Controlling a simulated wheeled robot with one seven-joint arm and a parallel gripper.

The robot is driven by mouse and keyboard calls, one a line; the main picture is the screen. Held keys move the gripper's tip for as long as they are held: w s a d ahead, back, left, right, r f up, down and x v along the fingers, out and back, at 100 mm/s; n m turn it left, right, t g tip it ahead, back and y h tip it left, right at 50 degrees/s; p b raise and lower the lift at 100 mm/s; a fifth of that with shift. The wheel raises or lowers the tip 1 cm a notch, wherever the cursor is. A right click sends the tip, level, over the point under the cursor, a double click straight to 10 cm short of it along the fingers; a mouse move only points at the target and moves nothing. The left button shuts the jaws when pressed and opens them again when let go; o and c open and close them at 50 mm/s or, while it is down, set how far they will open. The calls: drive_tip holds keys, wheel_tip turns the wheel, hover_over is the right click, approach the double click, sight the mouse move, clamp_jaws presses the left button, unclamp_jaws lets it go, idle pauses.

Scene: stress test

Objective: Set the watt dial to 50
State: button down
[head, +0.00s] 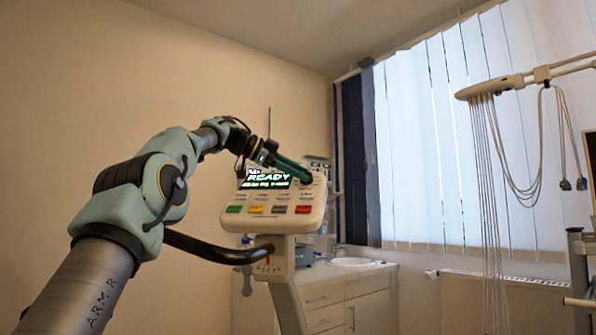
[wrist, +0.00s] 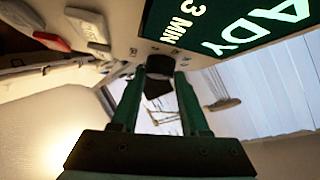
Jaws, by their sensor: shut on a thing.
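The watt dial (wrist: 159,64) is a dark round knob on the pale face of a console (head: 262,222). My gripper (head: 304,179) reaches the right side of the console, beside its lit screen (head: 265,179). In the wrist view the two green fingers of my gripper (wrist: 161,76) are shut on the dial, one on each side. The screen reads READY, and the wrist view shows "3 MIN" below that. The dial's pointer and scale are hidden or too small to read, so its setting cannot be told.
Coloured buttons (head: 270,209) line the console's lower front. A white cabinet with a sink (head: 352,262) stands behind it. A cream arm with hanging cables (head: 497,88) is at the right, before window blinds (head: 450,150). The wall at left is bare.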

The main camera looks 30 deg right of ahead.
drive_tip(key=shift+c, duration=2)
unclamp_jaws()
drive_tip(key=v, duration=1)
drive_tip(key=shift+a+p, duration=0.35)
drive_tip(key=shift+r, duration=0.1)
